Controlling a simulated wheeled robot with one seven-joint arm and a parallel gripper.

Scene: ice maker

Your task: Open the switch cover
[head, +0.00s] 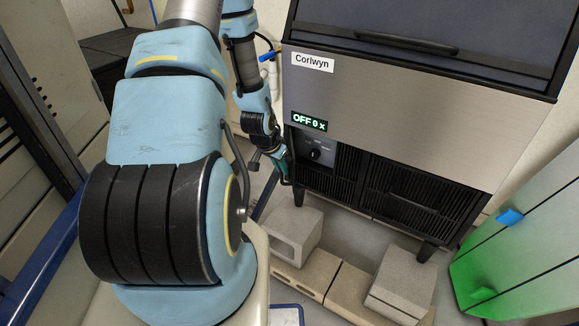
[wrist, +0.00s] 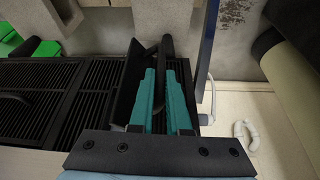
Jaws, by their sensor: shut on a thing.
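The ice maker (head: 400,110) has a small dark switch panel with a round knob (head: 315,154) at its lower left front, uncovered in the head view. My gripper (head: 284,168) is at the machine's left front edge, left of the knob and partly hidden by my arm. In the wrist view, my gripper's teal fingers (wrist: 164,80) are shut on a dark part that looks like the switch cover's edge. A dark flat panel, likely the switch cover (wrist: 128,80), stands at an angle beside the fingers. The exact grip is hard to see.
Black vent grilles (head: 420,200) run along the machine's lower front, also in the wrist view (wrist: 35,100). A lit display (head: 309,122) reads OFF. Concrete blocks (head: 293,235) lie below the machine. A green panel (head: 510,260) stands at the right.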

